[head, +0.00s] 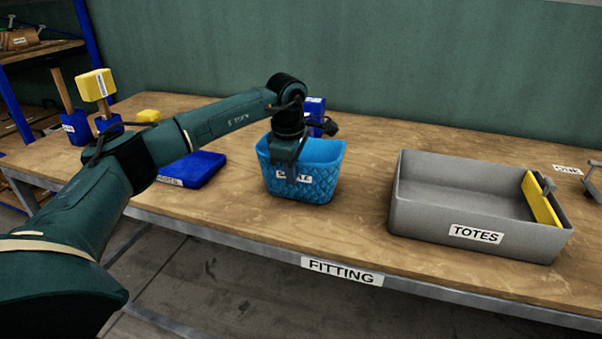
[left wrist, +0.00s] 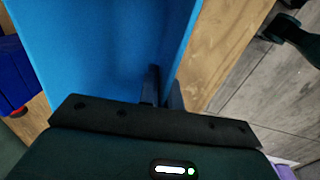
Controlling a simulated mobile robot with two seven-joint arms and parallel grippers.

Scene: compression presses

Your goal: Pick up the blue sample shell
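The blue sample shell (head: 325,168) is a bright blue open basket with a quilted front, standing upright on the wooden table. Its label is partly covered by my left gripper (head: 291,172), which points down over the near wall. In the left wrist view, the fingers of my left gripper (left wrist: 164,90) are close together, one on each side of the shell's thin wall (left wrist: 100,45). They look closed on it. My right gripper is not in view.
A grey tote (head: 415,215) with a yellow piece (head: 541,198) stands to the right, with bare table between. A dark blue flat block (head: 192,169) lies to the left, and a dark blue labelled object (head: 315,108) stands behind the shell. The table's metal front edge (head: 240,236) runs close by.

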